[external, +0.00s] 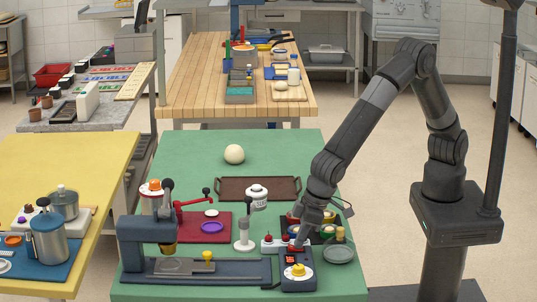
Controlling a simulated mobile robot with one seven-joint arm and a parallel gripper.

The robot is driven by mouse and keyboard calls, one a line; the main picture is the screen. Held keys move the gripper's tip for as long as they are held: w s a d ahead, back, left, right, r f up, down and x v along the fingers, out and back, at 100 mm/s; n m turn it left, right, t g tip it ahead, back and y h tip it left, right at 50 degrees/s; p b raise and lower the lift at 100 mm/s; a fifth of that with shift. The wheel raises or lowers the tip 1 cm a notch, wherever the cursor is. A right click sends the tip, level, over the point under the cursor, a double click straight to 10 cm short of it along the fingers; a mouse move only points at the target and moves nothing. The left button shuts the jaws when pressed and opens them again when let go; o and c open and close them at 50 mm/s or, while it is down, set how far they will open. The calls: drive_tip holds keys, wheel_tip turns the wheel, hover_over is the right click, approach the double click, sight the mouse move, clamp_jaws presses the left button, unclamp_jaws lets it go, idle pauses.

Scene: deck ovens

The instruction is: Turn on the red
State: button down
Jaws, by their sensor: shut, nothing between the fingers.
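A dark control box (296,283) stands at the front of the green table. It has a red part (296,257) on its back end and a yellow knob on a white dial (298,271) in front of that. My gripper (297,246) is shut and empty, pointing down just behind the red part. I cannot tell whether it touches the red part, or what state that part is in. A small red knob (268,238) stands left of my gripper, on a light strip partly hidden behind my fingers.
A dark press (150,245) with a long base stands left of the box. A white-topped stand (244,235), a red mat (203,228), a brown tray (258,188) and a pale ball (234,154) lie farther back. A grey dish (339,253) is at right. The table's back left is clear.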

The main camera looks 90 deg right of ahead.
drive_tip(key=shift+s+f, duration=0.1)
drive_tip(key=shift+f, duration=0.05)
drive_tip(key=v, duration=1.4)
drive_tip(key=shift+s, duration=0.4)
drive_tip(key=shift+w+d+t, duration=0.1)
drive_tip(key=shift+w+t, duration=0.2)
drive_tip(key=shift+w, duration=0.55)
drive_tip(key=x, duration=1.3)
drive_tip(key=shift+w+f, duration=0.15)
drive_tip(key=shift+f, duration=0.15)
